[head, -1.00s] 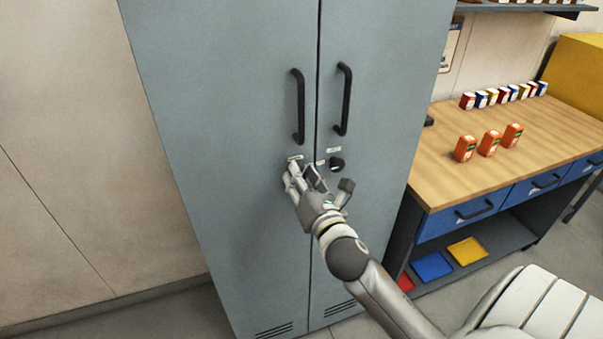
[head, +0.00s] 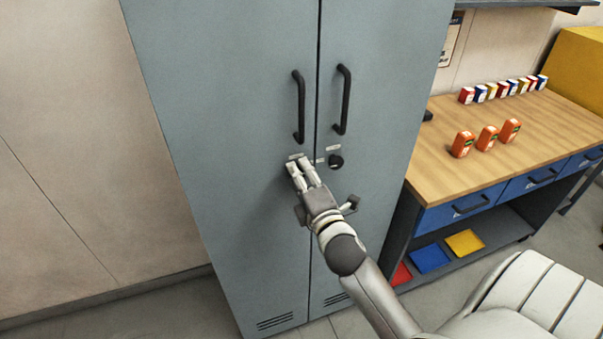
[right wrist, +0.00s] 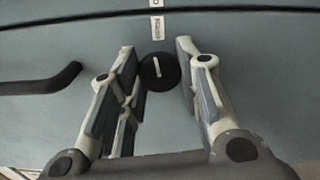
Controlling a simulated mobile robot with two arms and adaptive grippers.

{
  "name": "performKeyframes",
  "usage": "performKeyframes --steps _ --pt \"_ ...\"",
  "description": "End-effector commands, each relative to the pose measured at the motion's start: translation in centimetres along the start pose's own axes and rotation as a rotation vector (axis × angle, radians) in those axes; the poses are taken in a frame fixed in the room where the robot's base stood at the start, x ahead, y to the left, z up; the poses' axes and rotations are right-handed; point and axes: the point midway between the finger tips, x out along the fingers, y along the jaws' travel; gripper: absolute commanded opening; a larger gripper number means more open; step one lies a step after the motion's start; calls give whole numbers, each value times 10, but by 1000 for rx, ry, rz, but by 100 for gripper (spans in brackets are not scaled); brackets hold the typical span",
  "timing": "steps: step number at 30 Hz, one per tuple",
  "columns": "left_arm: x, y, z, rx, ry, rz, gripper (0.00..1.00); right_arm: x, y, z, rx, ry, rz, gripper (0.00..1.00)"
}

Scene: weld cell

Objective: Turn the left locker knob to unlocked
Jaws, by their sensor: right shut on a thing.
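The grey locker (head: 225,110) has two doors with a dark seam between them. My right gripper (head: 299,166) is at the left door, just below its handle, with the fingers closed around the left knob. The head view hides that knob behind the gripper. In the right wrist view, the round black left knob (right wrist: 160,74) sits between the two fingers of the right gripper (right wrist: 158,58). Its short white mark points roughly up in that picture, toward a small white label (right wrist: 157,26) near the seam. I cannot read the label surely. My left gripper is not in view.
The right door has its own black knob (head: 336,161). Black bar handles (head: 298,107) stand out above the knobs. A wooden workbench (head: 535,125) with orange items (head: 487,138) stands at the right. The floor and wall at the left are clear.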

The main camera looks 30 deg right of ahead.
Motion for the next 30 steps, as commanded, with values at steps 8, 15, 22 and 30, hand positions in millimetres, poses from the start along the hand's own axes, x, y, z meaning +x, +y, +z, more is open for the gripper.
performKeyframes --steps 8,15,22,30 --pt "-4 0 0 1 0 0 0 0 0 1 126 -2 -1 8" --pt "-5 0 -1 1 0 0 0 0 0 1 168 -1 0 8" --pt "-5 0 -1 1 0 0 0 0 0 0 172 -1 -1 8" --pt "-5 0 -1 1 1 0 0 0 0 0 171 -1 -1 45"
